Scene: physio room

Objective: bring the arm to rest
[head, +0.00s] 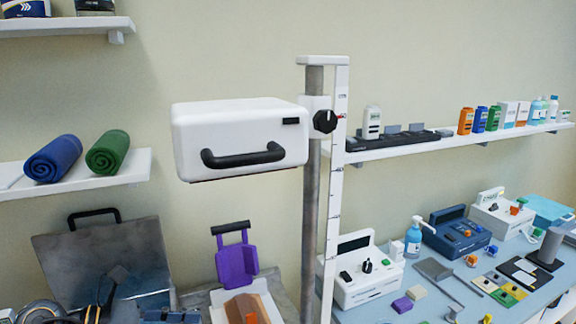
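Neither of my grippers can be made out in the head view. A white box-shaped head with a black handle (240,137) is held on the left side of an upright grey column (312,190). A black knob (325,121) sits where the head meets the column. A white strip with scale marks (335,200) runs down the column's right side. The head is high, well above the bench, and looks about level. The foot of the column is out of view.
A blue bench (440,270) at right carries a white device (362,272), a dark blue device (458,235), a pump bottle (413,237) and small blocks. Wall shelves hold rolled towels (108,152) and bottles (466,121). A purple item (237,262) and dark clutter fill the lower left.

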